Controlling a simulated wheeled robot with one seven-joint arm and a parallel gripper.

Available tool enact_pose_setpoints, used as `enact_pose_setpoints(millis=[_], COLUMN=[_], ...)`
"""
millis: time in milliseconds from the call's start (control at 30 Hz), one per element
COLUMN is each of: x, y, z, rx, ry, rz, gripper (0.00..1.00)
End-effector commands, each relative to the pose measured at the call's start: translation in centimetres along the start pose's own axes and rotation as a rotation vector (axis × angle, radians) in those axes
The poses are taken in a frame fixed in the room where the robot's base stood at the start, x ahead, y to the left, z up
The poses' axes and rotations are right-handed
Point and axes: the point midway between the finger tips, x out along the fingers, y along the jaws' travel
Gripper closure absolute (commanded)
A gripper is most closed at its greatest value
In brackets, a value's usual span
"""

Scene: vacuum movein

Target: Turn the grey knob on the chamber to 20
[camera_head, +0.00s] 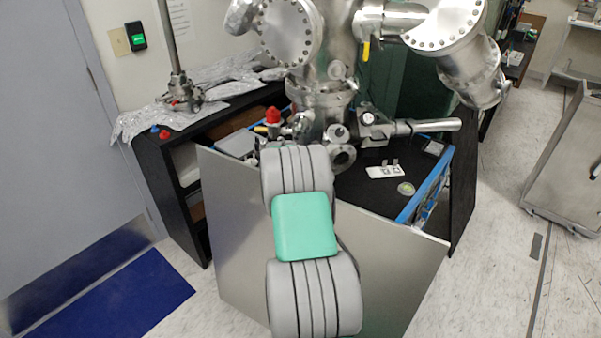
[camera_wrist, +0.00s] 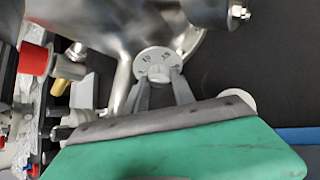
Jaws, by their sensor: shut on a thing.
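The grey knob (camera_wrist: 158,64) is a pale round dial with dark numbers on its face, too small to read surely, in the upper middle of the wrist view. It sits close against the shiny metal chamber (camera_wrist: 105,30). My gripper (camera_wrist: 162,86) reaches up from its green body, with one grey finger on each side of the knob's lower part, shut on it. In the head view the chamber (camera_head: 322,85) stands at the top centre. My arm covers the middle there and hides my fingers; I cannot make out the knob surely.
A red cap (camera_wrist: 36,59) and small fittings stand left of the knob; a red cap also shows in the head view (camera_head: 272,116). A metal pipe (camera_head: 425,126) sticks out to the right. A white plate (camera_head: 384,172) lies on the dark bench top.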

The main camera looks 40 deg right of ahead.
Motion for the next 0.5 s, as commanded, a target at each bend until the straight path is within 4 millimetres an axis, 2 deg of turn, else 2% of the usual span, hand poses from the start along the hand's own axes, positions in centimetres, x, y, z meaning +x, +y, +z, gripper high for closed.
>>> enact_pose_setpoints(millis=[500], x=[0.43], y=[-0.47], z=[-0.35], rx=[0.406], ry=[-0.002], rz=[0.190], gripper=[1.00])
